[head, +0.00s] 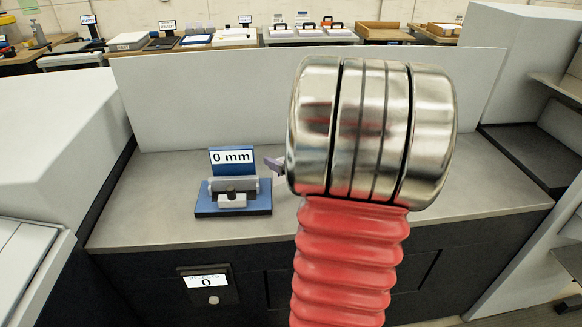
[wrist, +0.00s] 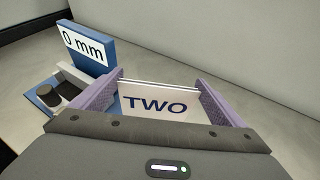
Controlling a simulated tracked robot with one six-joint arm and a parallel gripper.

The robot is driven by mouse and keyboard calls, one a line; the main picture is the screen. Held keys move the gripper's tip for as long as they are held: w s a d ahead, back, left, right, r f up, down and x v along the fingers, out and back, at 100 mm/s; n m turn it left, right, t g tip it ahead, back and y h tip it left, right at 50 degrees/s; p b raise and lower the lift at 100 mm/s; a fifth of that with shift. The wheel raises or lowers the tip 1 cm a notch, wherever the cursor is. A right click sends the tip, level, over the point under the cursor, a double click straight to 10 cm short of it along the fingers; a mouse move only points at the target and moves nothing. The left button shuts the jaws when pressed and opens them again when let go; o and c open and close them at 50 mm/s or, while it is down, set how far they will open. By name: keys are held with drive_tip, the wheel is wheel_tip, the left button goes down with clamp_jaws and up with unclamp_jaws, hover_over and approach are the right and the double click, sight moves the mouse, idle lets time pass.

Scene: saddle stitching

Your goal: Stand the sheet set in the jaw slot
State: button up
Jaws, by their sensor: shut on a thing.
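The sheet set (wrist: 150,118) is a thin white stack marked "TWO" in dark letters. It sits between the purple fingers of my gripper (wrist: 158,88), which is shut on it. The jaw device is a blue block with a grey jaw (head: 234,186) and a "0 mm" display (head: 231,157), standing on the grey counter. In the wrist view the display (wrist: 85,48) is at the upper left, beside my left finger. In the head view a purple fingertip (head: 274,163) shows just right of the jaw device. My wrist hides the sheet set there. The slot itself is not clear.
The grey counter (head: 165,165) is bare around the jaw device. A low pale wall (head: 215,95) runs behind it. A "REJECTS 0" panel (head: 208,282) is on the counter front. Large pale machines (head: 50,135) flank it, and a bench with trays stands behind the wall.

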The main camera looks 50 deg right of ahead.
drive_tip(key=shift+f, duration=1.85)
drive_tip(key=shift+f, duration=0.1)
drive_tip(key=o, duration=0.8)
drive_tip(key=shift+s+a+r, duration=0.1)
drive_tip(key=shift+s+r, duration=0.15)
drive_tip(key=shift+s, duration=0.1)
drive_tip(key=v, duration=1.1)
drive_tip(key=shift+r, duration=0.15)
